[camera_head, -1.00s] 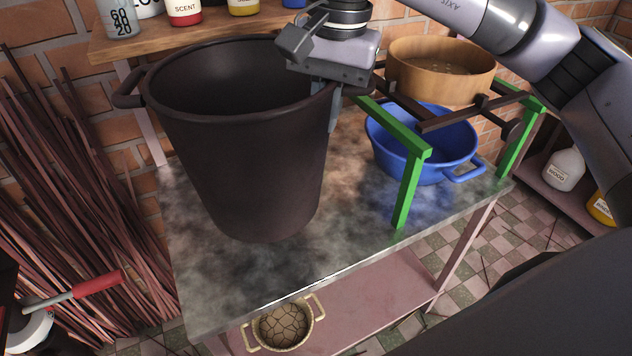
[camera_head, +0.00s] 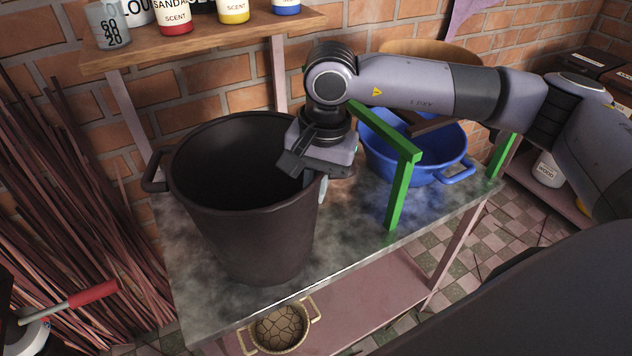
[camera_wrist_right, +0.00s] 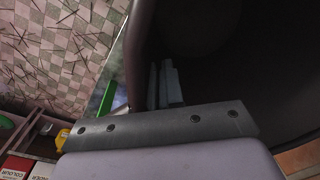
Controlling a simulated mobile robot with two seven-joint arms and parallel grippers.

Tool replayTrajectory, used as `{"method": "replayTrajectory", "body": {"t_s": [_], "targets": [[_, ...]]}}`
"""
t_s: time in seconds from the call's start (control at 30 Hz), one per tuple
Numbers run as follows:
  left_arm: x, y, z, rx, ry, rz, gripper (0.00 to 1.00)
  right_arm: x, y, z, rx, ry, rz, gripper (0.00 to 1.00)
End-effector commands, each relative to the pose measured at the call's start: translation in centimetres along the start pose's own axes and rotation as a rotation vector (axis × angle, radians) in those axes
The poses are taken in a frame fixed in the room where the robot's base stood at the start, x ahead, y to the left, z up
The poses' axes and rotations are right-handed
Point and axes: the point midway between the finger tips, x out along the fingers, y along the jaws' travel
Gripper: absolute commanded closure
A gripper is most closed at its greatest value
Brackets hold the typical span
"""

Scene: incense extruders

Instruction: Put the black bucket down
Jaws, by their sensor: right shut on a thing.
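The black bucket (camera_head: 250,225) stands upright over the left part of the grey stone-topped table (camera_head: 350,240). Its base appears at the tabletop, but I cannot tell for certain whether it touches. My right gripper (camera_head: 312,180) is shut on the right side of its rim, reaching down from above. In the right wrist view the bucket's dark wall and inside (camera_wrist_right: 225,60) fill the right half, with the gripper fingers (camera_wrist_right: 167,85) at the rim. My left gripper is not in view.
A green frame (camera_head: 398,190) and a blue basin (camera_head: 440,160) stand right of the bucket. A wooden sieve (camera_head: 430,50) is partly hidden behind my right arm. A shelf with scent jars (camera_head: 200,45) is behind. Bundled sticks (camera_head: 70,210) lean at left.

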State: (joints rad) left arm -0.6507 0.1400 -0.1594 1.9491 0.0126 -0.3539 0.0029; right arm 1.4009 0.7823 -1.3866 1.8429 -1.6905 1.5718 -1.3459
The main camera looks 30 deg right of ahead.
Motion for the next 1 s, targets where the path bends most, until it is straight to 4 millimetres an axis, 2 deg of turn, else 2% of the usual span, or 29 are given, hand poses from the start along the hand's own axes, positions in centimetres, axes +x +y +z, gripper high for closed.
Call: {"method": "replayTrajectory", "body": {"t_s": [0.17, 0.2, 0.23, 0.27, 0.67, 0.77, 1.0], "targets": [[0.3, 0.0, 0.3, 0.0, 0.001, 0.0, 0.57, 0.3, 0.0, 0.0, 0.0, 0.001, -0.003, 1.0], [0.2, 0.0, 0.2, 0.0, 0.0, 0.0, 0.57, 0.2, 0.0, 0.0, 0.0, 0.0, 0.0, 0.8], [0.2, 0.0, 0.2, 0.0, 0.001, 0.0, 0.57, 0.2, 0.0, 0.0, 0.0, 0.0, 0.001, 0.7], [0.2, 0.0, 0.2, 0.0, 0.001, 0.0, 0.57, 0.2, 0.0, 0.0, 0.0, 0.0, 0.001, 0.67], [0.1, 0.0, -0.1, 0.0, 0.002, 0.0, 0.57, -0.5, -0.1, 0.0, 0.0, 0.001, -0.001, 0.67], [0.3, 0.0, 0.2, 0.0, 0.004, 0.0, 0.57, -2.0, -0.1, -0.1, 0.0, 0.003, -0.004, 0.67], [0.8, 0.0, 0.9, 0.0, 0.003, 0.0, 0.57, -7.3, -0.1, 0.0, -0.001, 0.003, -0.004, 0.67]]}}
